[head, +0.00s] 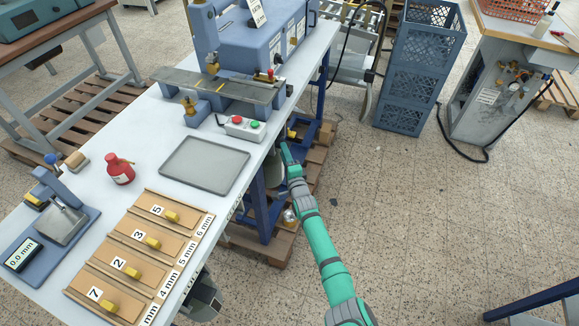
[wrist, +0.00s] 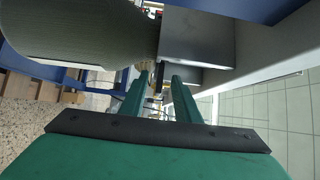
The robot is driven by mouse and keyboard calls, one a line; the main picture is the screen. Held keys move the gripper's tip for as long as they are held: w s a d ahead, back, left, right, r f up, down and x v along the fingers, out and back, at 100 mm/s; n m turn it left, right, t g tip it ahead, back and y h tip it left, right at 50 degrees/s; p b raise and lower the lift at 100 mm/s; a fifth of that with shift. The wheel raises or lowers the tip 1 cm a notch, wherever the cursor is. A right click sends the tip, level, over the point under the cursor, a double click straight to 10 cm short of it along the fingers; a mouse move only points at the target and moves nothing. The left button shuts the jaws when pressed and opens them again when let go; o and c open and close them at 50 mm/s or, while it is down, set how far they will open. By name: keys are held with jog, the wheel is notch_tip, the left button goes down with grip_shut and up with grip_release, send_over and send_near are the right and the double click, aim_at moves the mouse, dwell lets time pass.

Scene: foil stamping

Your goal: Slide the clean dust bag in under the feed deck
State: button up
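A grey-beige rounded bag-like body (wrist: 75,38), likely the dust bag, fills the upper left of the wrist view beside a grey metal box (wrist: 198,38). In the head view, part of a grey shape (head: 273,172) shows below the bench edge, mostly hidden. The feed deck (head: 225,86) is the long grey plate with yellow marks on the blue machine. My gripper (head: 287,152) is low beside the bench edge. In the wrist view, its fingers (wrist: 160,80) stand apart, with a dark narrow bar between or beyond them; I see no contact with it.

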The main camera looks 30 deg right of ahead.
jog(key=v, duration=0.9)
jog(key=shift+w, duration=0.1)
dwell(0.3)
dwell(0.4)
